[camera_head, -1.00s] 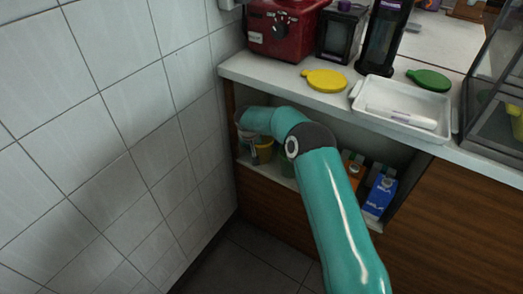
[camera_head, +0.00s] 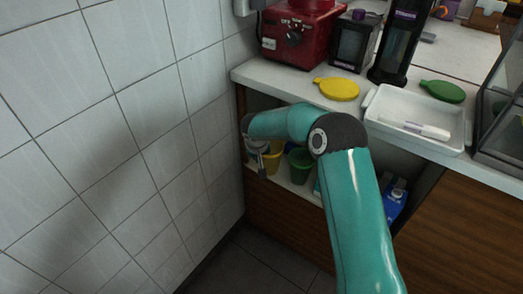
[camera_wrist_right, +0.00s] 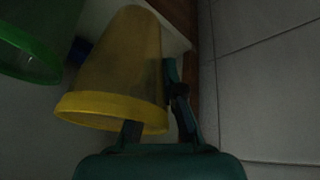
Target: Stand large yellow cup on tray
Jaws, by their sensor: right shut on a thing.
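The large yellow cup (camera_head: 274,158) is on the shelf under the counter, partly hidden by my right gripper (camera_head: 262,160). In the right wrist view, the yellow cup (camera_wrist_right: 115,70) has its wide rim towards me. My right gripper (camera_wrist_right: 156,112) is shut on its wall at the rim. One finger shows at the rim and the other along the cup's right side. The white tray (camera_head: 388,98) is on the counter at the right, with a white stick-like object (camera_head: 425,130) in it. My left gripper is not in view.
A green cup (camera_head: 300,165) stands right of the yellow cup; it also shows in the wrist view (camera_wrist_right: 25,55). A blue carton (camera_head: 396,200) is farther right. The counter edge overhangs the shelf.

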